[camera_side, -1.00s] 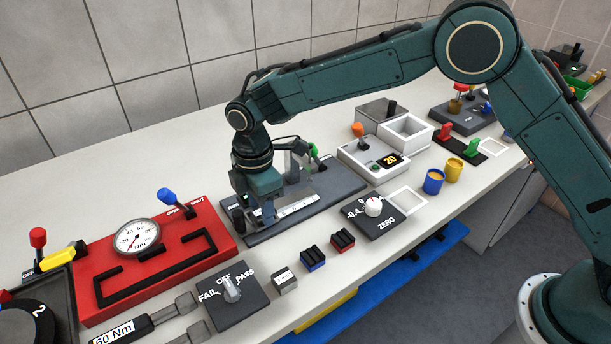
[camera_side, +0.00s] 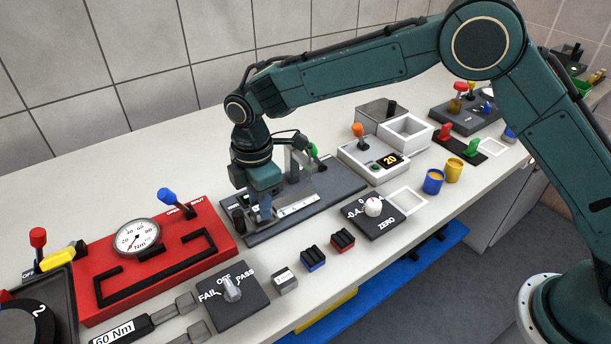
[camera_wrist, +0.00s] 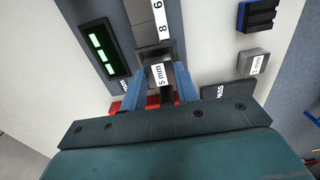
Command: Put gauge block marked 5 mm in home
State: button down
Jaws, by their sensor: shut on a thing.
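The gauge block marked 5 mm (camera_wrist: 160,74) is between the two blue fingers of my gripper (camera_wrist: 161,82) in the wrist view, its label facing the camera. My gripper (camera_side: 264,212) is shut on it above the left end of the dark sliding-jack base (camera_side: 338,190). In the side view the fingers mostly hide the block. A scale strip marked 6 and 8 (camera_wrist: 161,20) lies just beyond the block in the wrist view. I cannot tell whether the block touches the jack. Which place is home is not clear from any label.
A red gauge panel (camera_side: 110,290) is left of the jack. An empty white outlined square (camera_side: 407,201) lies right of the ZERO dial (camera_side: 373,208).

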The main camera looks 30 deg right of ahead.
jog(key=shift+r, duration=1.9)
jog(key=shift+r, duration=0.1)
jog(key=s+a+r, duration=0.3)
jog(key=s+r, duration=0.5)
jog(key=r, duration=0.5)
jog(key=f, duration=1.5)
jog(key=shift+w+a+f, duration=0.15)
jog(key=shift+a+f, duration=0.05)
jog(key=shift+f, duration=0.15)
jog(key=shift+f, duration=0.1)
jog(key=shift+f, duration=2.05)
jog(key=shift+f, duration=0.1)
jog(key=c, duration=1.1)
grip_release()
